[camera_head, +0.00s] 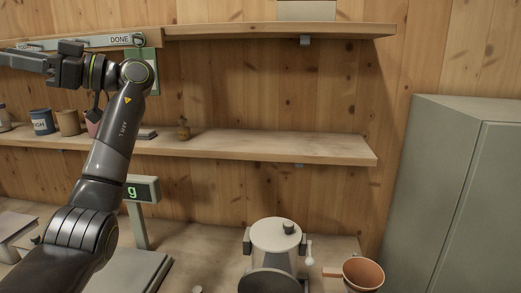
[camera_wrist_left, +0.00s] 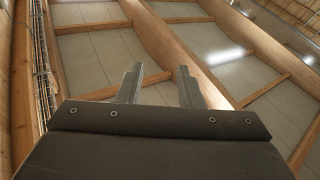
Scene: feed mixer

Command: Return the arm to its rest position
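My left arm (camera_head: 112,140) rises from the lower left of the head view, bends at a high joint and reaches left in front of the shelves. Its gripper end lies at the upper left edge of that view. In the left wrist view my left gripper (camera_wrist_left: 160,84) shows two fingers standing apart with nothing between them, so it is open and empty. That view looks up at ceiling panels and wooden beams. My right arm and right gripper are not in view.
An upper shelf (camera_head: 280,31) runs above. Below stand a scale display (camera_head: 142,189), a white mixer (camera_head: 276,236) and a terracotta pot (camera_head: 363,273). A grey cabinet (camera_head: 440,190) fills the right.

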